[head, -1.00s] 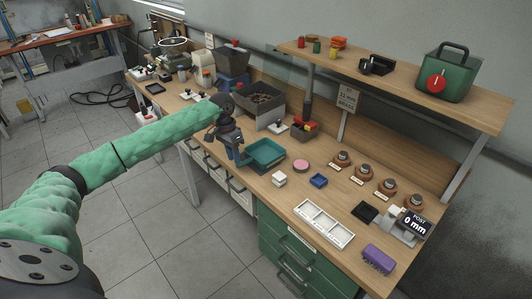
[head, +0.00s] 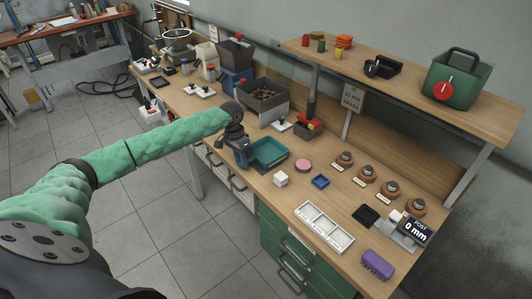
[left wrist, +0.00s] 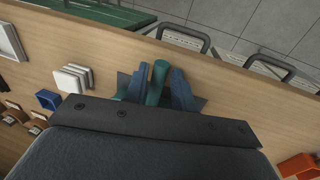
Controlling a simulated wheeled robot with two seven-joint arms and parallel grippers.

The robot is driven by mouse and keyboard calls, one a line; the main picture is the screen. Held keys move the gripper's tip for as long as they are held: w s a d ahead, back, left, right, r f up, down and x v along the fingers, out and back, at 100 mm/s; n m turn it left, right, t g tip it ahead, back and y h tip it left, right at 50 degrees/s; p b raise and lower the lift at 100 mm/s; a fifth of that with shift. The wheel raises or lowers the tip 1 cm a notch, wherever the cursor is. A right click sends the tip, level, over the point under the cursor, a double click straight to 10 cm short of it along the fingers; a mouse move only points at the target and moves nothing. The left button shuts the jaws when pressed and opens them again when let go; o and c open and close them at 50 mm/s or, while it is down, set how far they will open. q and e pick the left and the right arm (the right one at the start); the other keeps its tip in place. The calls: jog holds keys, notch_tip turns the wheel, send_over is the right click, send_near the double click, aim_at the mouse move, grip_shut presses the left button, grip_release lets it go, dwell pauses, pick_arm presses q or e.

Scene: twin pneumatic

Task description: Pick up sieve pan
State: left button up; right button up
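The teal pan (head: 268,150), which I take for the sieve pan, is a shallow rectangular tray on the workbench near its front edge. My left gripper (head: 243,158) points down at the pan's left end and hides part of it. In the left wrist view the two blue fingers (left wrist: 160,88) stand on either side of a rounded teal handle (left wrist: 159,80). A narrow gap shows beside the handle, so the fingers look open around it. Most of the pan is hidden there behind the gripper body. My right gripper is not in view.
A white cube (head: 281,180), blue dish (head: 320,181) and pink disc (head: 303,165) lie right of the pan. A grey bin (head: 265,100) stands behind it. A white compartment tray (head: 324,228) lies nearer the front. Drawer handles (left wrist: 183,36) run below the bench edge.

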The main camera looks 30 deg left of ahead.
pick_arm(q)
jog(key=shift+d+f, duration=0.15)
jog(key=shift+f, duration=0.3)
jog(key=shift+f+p, duration=0.3)
jog(key=shift+f, duration=0.4)
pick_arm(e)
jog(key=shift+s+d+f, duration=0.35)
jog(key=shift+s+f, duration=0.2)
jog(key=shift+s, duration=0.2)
pick_arm(q)
jog(key=shift+r, duration=0.1)
jog(key=shift+c, duration=0.3)
grip_shut()
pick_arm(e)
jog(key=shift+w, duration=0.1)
pick_arm(q)
jog(key=shift+r, duration=0.1)
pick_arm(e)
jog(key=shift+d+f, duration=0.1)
